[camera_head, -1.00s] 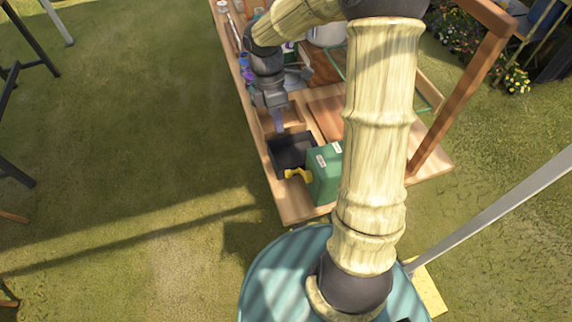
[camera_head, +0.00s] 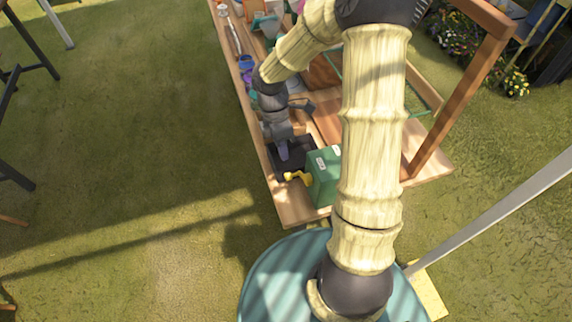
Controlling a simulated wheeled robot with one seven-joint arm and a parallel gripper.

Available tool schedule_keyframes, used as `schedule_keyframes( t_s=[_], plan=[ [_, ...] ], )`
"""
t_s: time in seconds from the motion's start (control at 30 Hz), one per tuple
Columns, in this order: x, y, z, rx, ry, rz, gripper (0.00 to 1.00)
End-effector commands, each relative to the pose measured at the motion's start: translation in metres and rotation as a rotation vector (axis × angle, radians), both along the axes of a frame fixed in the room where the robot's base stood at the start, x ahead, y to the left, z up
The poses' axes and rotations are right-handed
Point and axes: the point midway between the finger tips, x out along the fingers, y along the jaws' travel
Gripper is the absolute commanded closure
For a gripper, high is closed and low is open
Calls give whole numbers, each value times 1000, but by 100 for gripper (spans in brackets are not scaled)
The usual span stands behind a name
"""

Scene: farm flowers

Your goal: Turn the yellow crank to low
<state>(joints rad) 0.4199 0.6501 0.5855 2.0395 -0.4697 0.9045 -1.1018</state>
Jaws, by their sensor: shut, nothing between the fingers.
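The yellow crank (camera_head: 298,177) sticks out from the left side of a green box (camera_head: 323,184) near the front end of the wooden table. Two small white labels sit on the box's top; their writing is too small to read. My gripper (camera_head: 284,153) points down over the dark tray (camera_head: 300,170), just behind the crank and apart from it. Its fingers are shut and empty. My arm hides part of the box's right side.
The long wooden table (camera_head: 292,208) carries several items farther back, including a teal container (camera_head: 268,24) and purple-blue items (camera_head: 246,70) along its left edge. A wooden post (camera_head: 455,95) rises at the right. Open grass lies to the left.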

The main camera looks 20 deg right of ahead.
Motion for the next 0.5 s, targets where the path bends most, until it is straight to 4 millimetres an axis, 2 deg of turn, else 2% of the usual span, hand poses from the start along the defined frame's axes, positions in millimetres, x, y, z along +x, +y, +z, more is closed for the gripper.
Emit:
schedule_keyframes(
  t_s=[0.1, 0.3, 0.5],
  plan=[
    [-7, -1, -22, 0, 5, 2, 100],
    [-15, -3, -48, 0, 2, 1, 100],
    [-16, -3, -55, 0, 0, 0, 100]
  ],
)
